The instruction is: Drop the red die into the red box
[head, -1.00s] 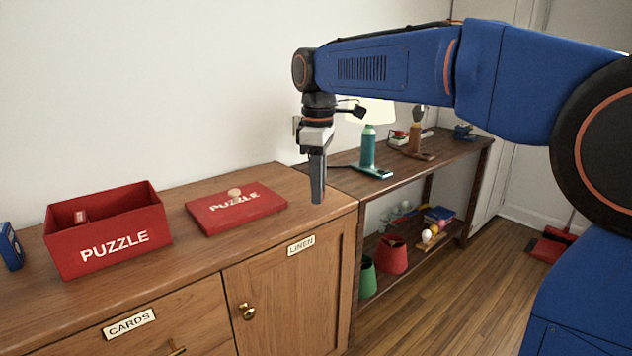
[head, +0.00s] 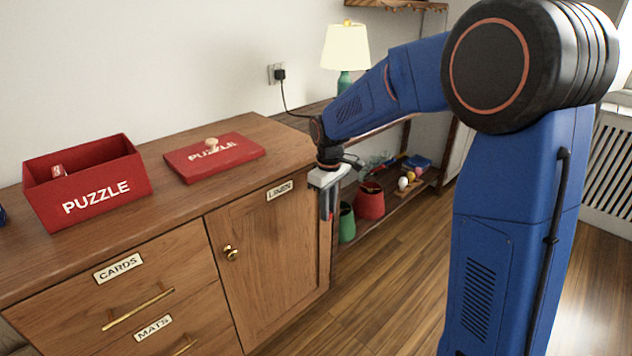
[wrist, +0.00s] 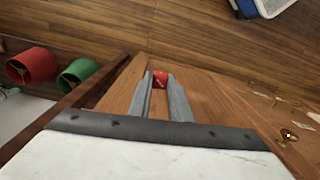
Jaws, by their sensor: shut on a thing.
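The red box (head: 97,200), lettered PUZZLE, stands open on the left part of the cabinet top (head: 172,203). A small red-and-white item (head: 58,171) shows inside it. Its red lid (head: 230,152) with a round knob lies apart to the right. My gripper (head: 327,214) points down by the cabinet's right front corner, well right of the box. In the wrist view, my gripper (wrist: 162,82) is shut on the red die (wrist: 160,79), held between the fingertips. The die's underside is hidden.
A lamp (head: 345,48) stands behind my arm. Wooden floor (head: 385,270) is clear in front.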

